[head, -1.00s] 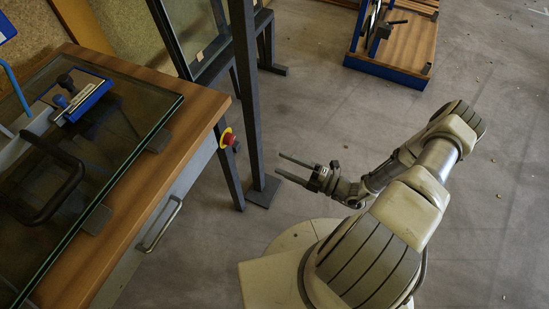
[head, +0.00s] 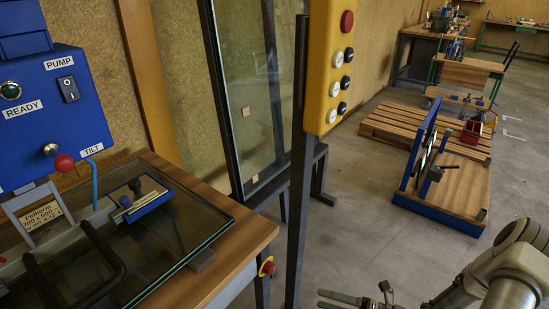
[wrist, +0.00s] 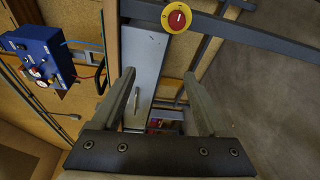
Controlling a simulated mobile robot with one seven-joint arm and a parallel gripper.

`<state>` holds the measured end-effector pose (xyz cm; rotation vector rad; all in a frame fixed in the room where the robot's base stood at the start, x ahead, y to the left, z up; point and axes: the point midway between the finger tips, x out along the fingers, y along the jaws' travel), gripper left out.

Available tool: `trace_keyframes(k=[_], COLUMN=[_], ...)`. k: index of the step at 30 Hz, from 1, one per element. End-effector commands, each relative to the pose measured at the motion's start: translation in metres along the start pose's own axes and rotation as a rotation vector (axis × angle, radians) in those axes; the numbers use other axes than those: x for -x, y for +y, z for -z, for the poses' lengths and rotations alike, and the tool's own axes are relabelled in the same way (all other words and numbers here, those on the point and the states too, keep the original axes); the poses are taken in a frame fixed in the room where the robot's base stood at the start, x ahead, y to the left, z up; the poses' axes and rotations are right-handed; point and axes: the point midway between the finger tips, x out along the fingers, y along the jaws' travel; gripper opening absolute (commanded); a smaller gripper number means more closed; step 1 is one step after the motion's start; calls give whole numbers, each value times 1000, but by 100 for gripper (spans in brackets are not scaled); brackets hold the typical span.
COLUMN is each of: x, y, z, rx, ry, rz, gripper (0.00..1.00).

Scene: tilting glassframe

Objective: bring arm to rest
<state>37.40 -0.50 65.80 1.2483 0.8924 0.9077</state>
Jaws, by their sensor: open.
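My gripper (wrist: 160,105) is open in the wrist view, its two fingers apart with nothing between them. Beyond the fingers lie a grey panel with a handle and a red and yellow emergency stop (wrist: 176,18). In the head view my gripper (head: 338,300) shows only in part at the bottom edge, right of the dark post. My arm (head: 500,275) reaches in from the lower right corner.
The wooden table (head: 225,268) with a glass pane stands at left, below a blue control box (head: 50,110). A yellow button panel (head: 331,70) tops the dark post (head: 299,190). A blue-based wooden cart (head: 455,190) stands at right; the floor (head: 375,240) between is clear.

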Motion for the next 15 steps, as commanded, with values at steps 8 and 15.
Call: trace_keyframes(k=[8,15], x=[3,8], y=[62,112], z=[1,8], rx=[451,833], ry=[321,599], rz=[124,185], gripper=[77,77])
